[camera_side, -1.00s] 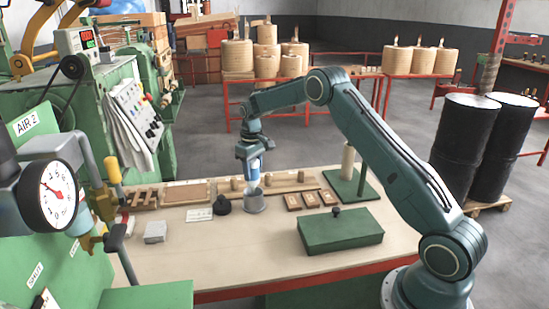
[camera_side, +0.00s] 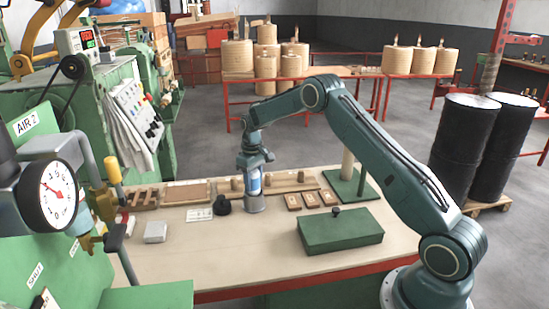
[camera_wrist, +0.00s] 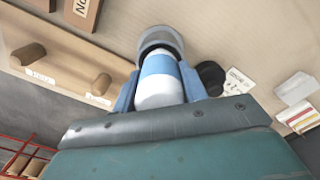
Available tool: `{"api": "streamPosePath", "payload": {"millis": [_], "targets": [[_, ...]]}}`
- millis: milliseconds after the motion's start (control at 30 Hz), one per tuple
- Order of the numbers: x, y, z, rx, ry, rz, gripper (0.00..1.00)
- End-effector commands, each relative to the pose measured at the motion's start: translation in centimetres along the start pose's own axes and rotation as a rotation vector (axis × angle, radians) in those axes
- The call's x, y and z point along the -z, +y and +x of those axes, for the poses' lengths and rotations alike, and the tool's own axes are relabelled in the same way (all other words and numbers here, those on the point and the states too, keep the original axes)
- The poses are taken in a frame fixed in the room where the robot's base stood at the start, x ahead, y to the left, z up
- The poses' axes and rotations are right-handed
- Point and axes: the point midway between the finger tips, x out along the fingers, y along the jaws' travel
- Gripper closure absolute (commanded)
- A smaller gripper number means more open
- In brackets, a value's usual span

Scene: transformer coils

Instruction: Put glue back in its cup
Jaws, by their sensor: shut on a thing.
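The glue bottle (camera_wrist: 158,88) is white with a blue band and sits between the two fingers of my gripper (camera_wrist: 160,92) in the wrist view. In the side view my gripper (camera_side: 254,178) is shut on the glue bottle (camera_side: 254,185) and points down at the grey metal cup (camera_side: 254,205). The cup's rim also shows just past the bottle's end in the wrist view (camera_wrist: 160,36). The bottle's lower end is at or inside the cup's mouth; how deep it sits is hard to tell.
A black round object (camera_side: 223,206) stands close left of the cup, beside a white label card (camera_side: 199,215). A wooden rack (camera_side: 290,184) with pegs lies behind. Small brown blocks (camera_side: 311,199) and a green box (camera_side: 340,231) are to the right. The table front is clear.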

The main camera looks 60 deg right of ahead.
Motion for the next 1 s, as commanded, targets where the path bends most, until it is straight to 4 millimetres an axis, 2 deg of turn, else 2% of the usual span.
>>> {"api": "streamPosePath", "payload": {"millis": [133,167,267,300,733,1000], "targets": [[0.0,0.0,0.0,0.000,0.001,0.000,0.83],[0.0,0.0,0.0,0.000,0.001,0.000,0.55],[0.0,0.0,0.0,0.000,0.001,0.000,0.36],[0.0,0.0,0.0,0.000,0.001,0.000,0.32],[0.0,0.0,-0.4,0.000,0.001,0.000,0.32],[0.1,0.0,-3.0,-0.001,0.004,0.000,0.32]]}}
